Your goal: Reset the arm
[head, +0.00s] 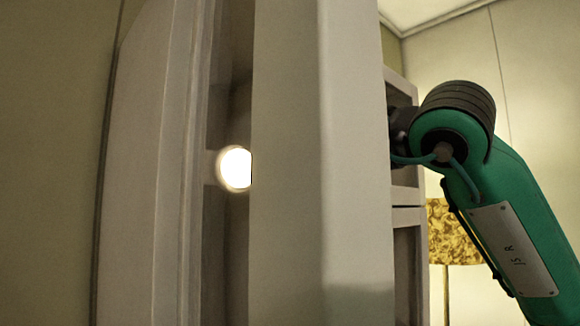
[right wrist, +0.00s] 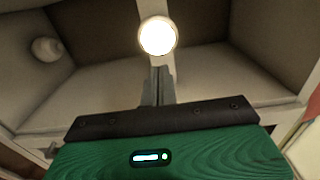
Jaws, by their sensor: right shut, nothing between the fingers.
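My right gripper (right wrist: 158,75) is in the right wrist view, its two grey fingers together with nothing visible between them. The fingers point toward the inside of a pale cabinet, just below a bright round lamp (right wrist: 157,36). I cannot tell whether they touch anything. In the head view my green right arm comes in from the right and its end goes out of sight behind a tall pale panel (head: 290,170), so the gripper is hidden there. My left gripper is in neither view.
The tall panel fills the middle of the head view, very close. A lit round lamp (head: 236,167) shows at its left edge. Open cabinet compartments (head: 407,245) and a gold-patterned lampshade (head: 455,232) stand behind it. A dim round fitting (right wrist: 46,49) is inside the cabinet.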

